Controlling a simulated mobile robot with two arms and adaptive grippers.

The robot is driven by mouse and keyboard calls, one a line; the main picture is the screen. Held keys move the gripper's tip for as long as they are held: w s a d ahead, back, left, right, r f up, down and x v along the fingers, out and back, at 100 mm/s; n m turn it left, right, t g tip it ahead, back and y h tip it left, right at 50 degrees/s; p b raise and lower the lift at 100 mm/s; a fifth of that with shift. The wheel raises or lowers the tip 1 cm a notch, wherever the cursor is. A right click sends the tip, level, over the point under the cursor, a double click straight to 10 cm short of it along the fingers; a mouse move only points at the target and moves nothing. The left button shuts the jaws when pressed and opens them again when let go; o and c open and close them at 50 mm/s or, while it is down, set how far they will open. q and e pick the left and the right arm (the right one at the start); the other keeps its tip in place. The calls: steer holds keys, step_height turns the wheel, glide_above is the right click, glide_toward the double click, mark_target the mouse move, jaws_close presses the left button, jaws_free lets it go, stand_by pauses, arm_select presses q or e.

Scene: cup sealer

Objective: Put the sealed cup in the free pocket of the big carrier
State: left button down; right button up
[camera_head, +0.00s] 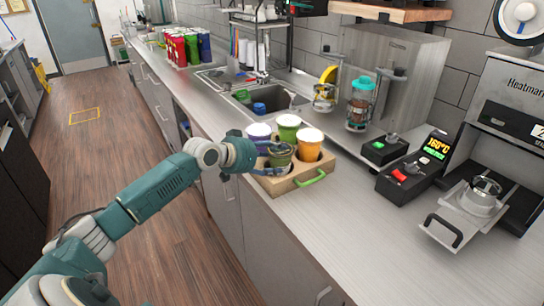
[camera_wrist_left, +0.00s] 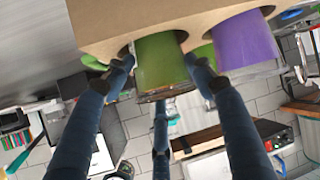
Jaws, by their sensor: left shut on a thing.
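My left gripper (camera_head: 276,152) is shut on a green cup (camera_head: 281,157) at the near left corner of the wooden carrier (camera_head: 290,184). In the left wrist view the fingers lie on both sides of this green cup (camera_wrist_left: 160,65), which overlaps the brown carrier (camera_wrist_left: 110,22). The cup looks upright and partly inside the pocket there; I cannot tell whether it rests on the bottom. A purple cup (camera_head: 259,131), another green cup (camera_head: 288,128) and an orange cup (camera_head: 309,146) stand in the other pockets. My right gripper is not in view.
A control box (camera_head: 384,148) and the heat sealing machine (camera_head: 480,205) stand to the right. The counter in front of them is clear.

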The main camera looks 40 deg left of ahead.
arm_select(q)
steer(key=shift+r, duration=0.1)
steer(key=c, duration=0.9)
jaws_free()
steer(key=shift+s, duration=0.15)
steer(key=shift+s+a, duration=0.1)
steer(key=shift+s, duration=0.2)
steer(key=b+v, duration=0.2)
steer(key=v, duration=0.9)
steer(key=shift+r, duration=0.2)
